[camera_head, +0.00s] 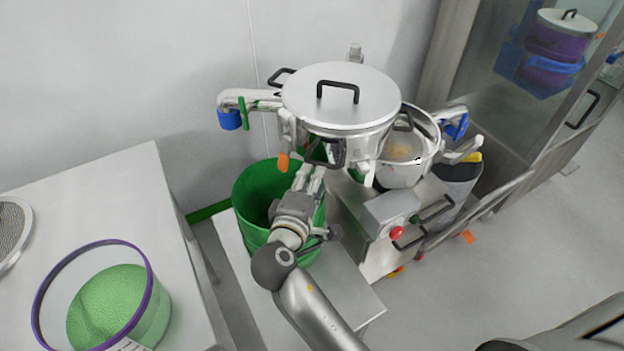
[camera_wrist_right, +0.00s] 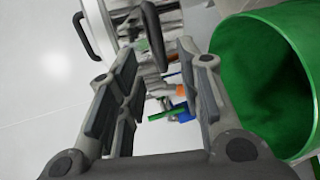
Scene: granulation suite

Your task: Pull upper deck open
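The upper deck (camera_head: 338,112) is a round steel drum with a flat lid and black top handle. In the head view it lies left of and partly over a pale lower bowl (camera_head: 402,172), whose open right side shows beige material. A dark front handle (camera_head: 325,154) hangs at the deck's near side; a dark handle (camera_wrist_right: 153,36) shows beyond my fingertips in the right wrist view. My right gripper (camera_head: 311,176) is just below the front handle. Its fingers (camera_wrist_right: 156,72) are apart with nothing clearly held; contact with the handle cannot be told. My left gripper is not in view.
A green bin (camera_head: 254,190) stands beside my right gripper, also close in the wrist view (camera_wrist_right: 268,85). A control box (camera_head: 391,212) with a red button is on the machine's front. A table (camera_head: 110,190) with a green-filled tub (camera_head: 150,300) is left. Floor at right is open.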

